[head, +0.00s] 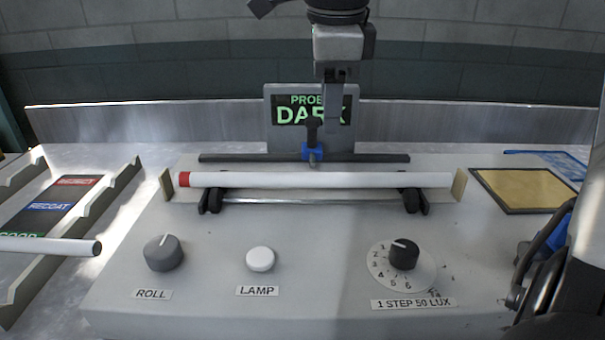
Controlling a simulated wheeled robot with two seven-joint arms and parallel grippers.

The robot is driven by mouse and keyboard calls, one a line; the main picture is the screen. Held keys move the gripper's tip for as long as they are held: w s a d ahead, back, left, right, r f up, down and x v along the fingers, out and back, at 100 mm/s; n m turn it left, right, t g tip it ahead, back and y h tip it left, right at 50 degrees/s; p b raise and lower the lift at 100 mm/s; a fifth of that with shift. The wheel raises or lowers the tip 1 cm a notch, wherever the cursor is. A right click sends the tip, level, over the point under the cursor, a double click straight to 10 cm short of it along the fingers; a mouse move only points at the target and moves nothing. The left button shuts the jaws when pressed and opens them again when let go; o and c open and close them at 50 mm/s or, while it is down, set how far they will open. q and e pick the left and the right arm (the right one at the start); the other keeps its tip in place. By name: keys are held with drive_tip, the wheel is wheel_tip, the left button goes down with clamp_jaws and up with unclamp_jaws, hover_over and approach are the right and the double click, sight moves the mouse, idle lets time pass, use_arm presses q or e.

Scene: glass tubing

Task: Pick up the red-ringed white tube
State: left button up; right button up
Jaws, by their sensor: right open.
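The white tube with a red ring (320,180) lies level across the bench unit, on black roller supports (411,200) between two tan end plates. Its red ring (184,179) is at the left end. My right gripper (520,272) is at the right edge in the head view, partly cut off, in front of and to the right of the tube. It is open and apart from the tube. My left gripper is not in view.
A grey and black device (339,45) hangs above, with a blue-collared probe (312,150) just behind the tube. A screen (290,110) reads DARK. Knobs stand in front. A second white tube (50,246) lies on the left rack. A tan pad (525,190) lies right.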

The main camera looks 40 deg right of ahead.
hover_over(323, 174)
drive_tip(key=s, duration=0.1)
wheel_tip(323, 174, down, 7)
drive_tip(key=shift+w+f, duration=0.25)
drive_tip(key=shift+f, duration=1.05)
drive_tip(key=shift+w+f, duration=0.2)
drive_tip(key=shift+f, duration=1.05)
clamp_jaws()
